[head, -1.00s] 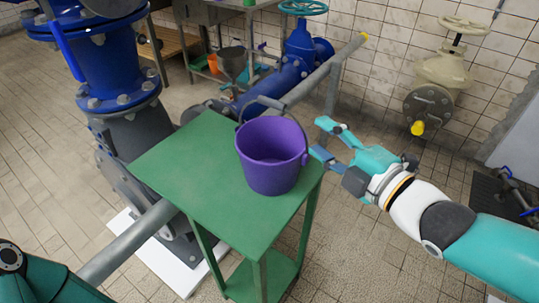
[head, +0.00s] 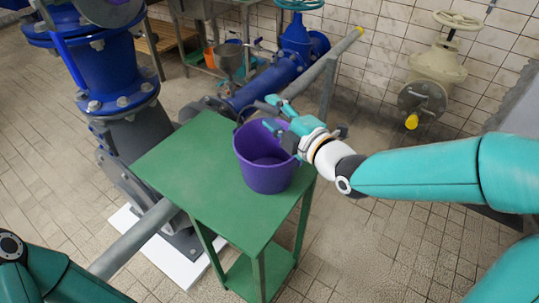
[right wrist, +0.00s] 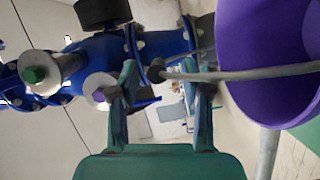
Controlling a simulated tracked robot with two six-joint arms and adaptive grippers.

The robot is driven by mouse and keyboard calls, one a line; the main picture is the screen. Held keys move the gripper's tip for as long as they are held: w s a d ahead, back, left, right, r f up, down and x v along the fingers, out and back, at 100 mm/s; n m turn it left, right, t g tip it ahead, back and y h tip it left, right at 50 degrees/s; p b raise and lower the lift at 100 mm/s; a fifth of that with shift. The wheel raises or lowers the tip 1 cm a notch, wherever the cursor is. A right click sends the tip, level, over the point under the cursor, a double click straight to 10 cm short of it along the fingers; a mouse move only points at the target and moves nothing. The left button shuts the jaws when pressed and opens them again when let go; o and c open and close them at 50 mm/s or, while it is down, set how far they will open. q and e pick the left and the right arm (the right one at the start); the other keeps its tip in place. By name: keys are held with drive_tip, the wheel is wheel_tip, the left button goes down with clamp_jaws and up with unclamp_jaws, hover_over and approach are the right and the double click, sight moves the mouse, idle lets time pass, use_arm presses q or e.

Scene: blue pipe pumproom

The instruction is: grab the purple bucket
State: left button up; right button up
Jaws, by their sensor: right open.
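The purple bucket (head: 266,176) stands upright on the green table (head: 190,160), near its right edge. My right gripper (head: 273,112) is open over the bucket's far right rim in the head view and hides part of it. In the right wrist view, the bucket (right wrist: 252,60) fills the right side. Its grey handle (right wrist: 240,75) runs across one finger and ends in the gap between the open fingers (right wrist: 165,85). I cannot tell whether the fingers touch it. My left arm shows at the lower left, but its gripper is out of view.
Blue pipework with a large valve (head: 115,70) stands left of the table, and a blue pipe (head: 265,85) runs behind it. A cream valve (head: 436,65) is on the tiled wall at right. The table's left and front parts are clear.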

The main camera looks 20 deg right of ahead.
drive_tip(key=shift+x, duration=1.5)
drive_tip(key=shift+c, duration=0.3)
clamp_jaws()
